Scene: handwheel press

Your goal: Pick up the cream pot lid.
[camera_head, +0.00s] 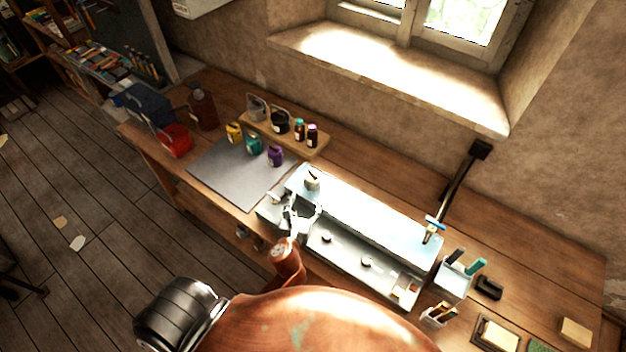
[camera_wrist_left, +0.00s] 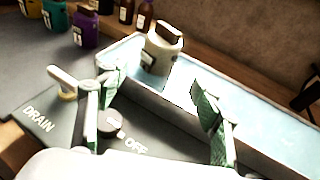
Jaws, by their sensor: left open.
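A cream pot (camera_head: 312,184) stands at the left end of the water-filled basin; in the left wrist view the cream pot (camera_wrist_left: 160,60) stands upright just beyond my fingers. Its cream lid (camera_wrist_left: 165,39) sits on top with a dark brown strip-like handle. My left gripper (camera_head: 303,213) is open and empty, on the near side of the pot. In the left wrist view the green-padded fingers of the left gripper (camera_wrist_left: 158,90) are spread wide, with the pot ahead between them and apart from both. My right gripper is not seen.
The white basin (camera_wrist_left: 265,130) has a front panel marked DRAIN and OFF, with a knob (camera_wrist_left: 110,123) and a pale lever (camera_wrist_left: 62,80) close to my fingers. Purple (camera_head: 275,156), teal and yellow pots stand left on a grey mat (camera_head: 215,172). Bottles line a wooden shelf behind.

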